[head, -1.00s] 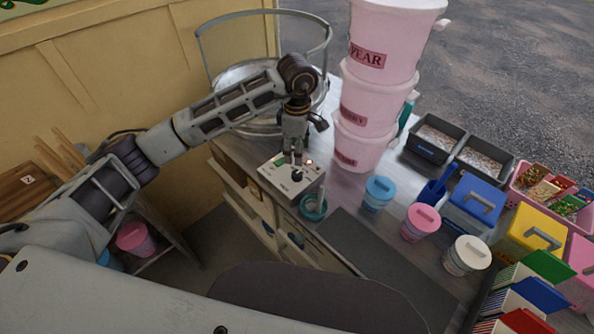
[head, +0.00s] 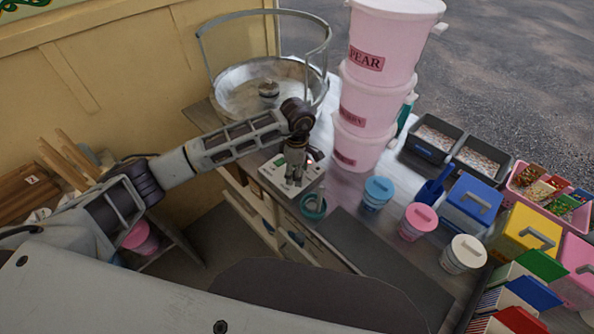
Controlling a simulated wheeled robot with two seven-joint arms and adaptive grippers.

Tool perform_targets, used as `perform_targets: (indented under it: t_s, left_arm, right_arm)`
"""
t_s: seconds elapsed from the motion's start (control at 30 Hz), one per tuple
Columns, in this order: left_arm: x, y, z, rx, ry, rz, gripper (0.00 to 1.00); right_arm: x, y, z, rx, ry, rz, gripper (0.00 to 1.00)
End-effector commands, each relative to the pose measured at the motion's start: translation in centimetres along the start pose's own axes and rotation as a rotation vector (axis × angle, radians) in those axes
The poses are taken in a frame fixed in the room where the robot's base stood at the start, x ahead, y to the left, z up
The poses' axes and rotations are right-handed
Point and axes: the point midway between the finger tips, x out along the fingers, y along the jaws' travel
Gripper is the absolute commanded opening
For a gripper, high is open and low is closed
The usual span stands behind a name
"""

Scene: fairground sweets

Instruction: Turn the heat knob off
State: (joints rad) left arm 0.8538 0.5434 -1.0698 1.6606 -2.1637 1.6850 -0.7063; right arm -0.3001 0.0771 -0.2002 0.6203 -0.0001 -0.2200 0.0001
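A pale control box (head: 271,175) sits at the counter's left front edge, in front of the metal floss bowl (head: 224,98). A green switch or light shows at its upper left, and a small red spot shows at its right. My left gripper (head: 294,182) points down over the middle of the box, with its fingertips at or just above the panel. The gripper hides the heat knob, and I cannot tell whether the fingers touch it or how far they are apart. My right gripper is not in view.
Stacked pink tubs (head: 364,108) stand right of the box. A teal ring-shaped item (head: 312,206) hangs at the counter edge beside it. Blue (head: 378,193) and pink (head: 419,221) lidded jars stand further right. A dark mat (head: 385,265) lies at the front.

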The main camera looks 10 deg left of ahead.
Motion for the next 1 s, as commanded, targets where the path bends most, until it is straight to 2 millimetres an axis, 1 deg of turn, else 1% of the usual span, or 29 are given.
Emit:
perform_targets:
  t_s: [0.27,0.63,1.0]
  left_arm:
    - [0.09,-0.02,0.01,0.0,0.0,-0.001,0.55]
    - [0.07,-0.01,0.02,0.0,0.0,0.0,0.08]
    - [0.09,0.01,0.01,-0.032,0.0,0.0,0.08]
  right_arm:
    - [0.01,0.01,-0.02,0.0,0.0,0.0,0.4]
    - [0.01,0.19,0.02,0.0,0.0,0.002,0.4]
    - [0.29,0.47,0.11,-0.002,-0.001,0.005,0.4]
